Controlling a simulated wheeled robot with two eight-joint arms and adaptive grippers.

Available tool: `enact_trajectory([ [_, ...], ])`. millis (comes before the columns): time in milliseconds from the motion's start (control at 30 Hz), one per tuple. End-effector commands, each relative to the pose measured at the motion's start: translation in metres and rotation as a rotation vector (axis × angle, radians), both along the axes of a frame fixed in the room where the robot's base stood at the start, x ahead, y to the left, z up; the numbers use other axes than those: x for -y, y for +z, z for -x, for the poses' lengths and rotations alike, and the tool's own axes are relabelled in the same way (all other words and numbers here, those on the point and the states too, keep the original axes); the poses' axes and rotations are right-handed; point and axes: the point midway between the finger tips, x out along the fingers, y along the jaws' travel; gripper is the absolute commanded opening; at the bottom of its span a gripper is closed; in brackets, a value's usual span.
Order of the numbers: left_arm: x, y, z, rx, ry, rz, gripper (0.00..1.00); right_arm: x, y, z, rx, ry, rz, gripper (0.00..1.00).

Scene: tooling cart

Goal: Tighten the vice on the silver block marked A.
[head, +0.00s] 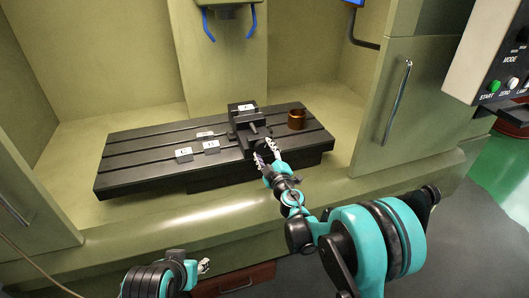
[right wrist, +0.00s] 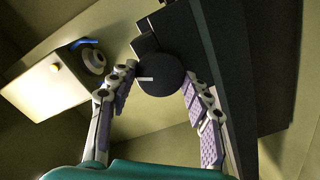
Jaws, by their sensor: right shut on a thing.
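The dark vice (head: 240,130) stands on the slotted machine table. A labelled block (head: 246,108) shows at the vice's jaws; its letter is too small to read surely. My right gripper (head: 265,156) is at the front of the vice. In the right wrist view its fingers (right wrist: 158,82) are shut on the round black vice knob (right wrist: 160,74), one on each side, and a pale mark shows on the knob. My left gripper (head: 203,266) is low in the head view, away from the vice; whether it is open is unclear.
Several small labelled grey blocks, one of them at the front left (head: 184,156), lie on the machine table (head: 130,178) left of the vice. A copper-coloured cup (head: 296,120) stands to the right. The spindle head (head: 230,12) with blue hoses hangs above. A control panel (head: 490,60) is at right.

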Motion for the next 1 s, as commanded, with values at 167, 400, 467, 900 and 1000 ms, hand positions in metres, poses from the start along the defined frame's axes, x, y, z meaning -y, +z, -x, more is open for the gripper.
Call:
enact_trajectory([
  [167,0.0,-0.0014,0.0,0.0,0.0,0.0,0.4,-0.0001,-0.0005,0.0002,-0.051,0.0,-0.158,0.2],
  [400,0.0,-0.0026,0.0,0.0,0.0,0.0,0.4,-0.0001,-0.0004,0.0002,-0.122,0.0,-0.375,0.2],
  [467,0.0,-0.0029,0.0,0.0,0.0,0.0,0.4,0.0,-0.0004,0.0002,-0.139,0.0,-0.429,0.2],
  [900,0.0,-0.0045,0.0,0.0,0.0,0.0,0.4,0.0001,-0.0003,0.0003,-0.269,0.001,-0.826,0.2],
  [1000,0.0,-0.0048,0.0,0.0,0.0,0.0,0.4,0.0001,-0.0003,0.0003,-0.299,0.001,-0.917,0.2],
])
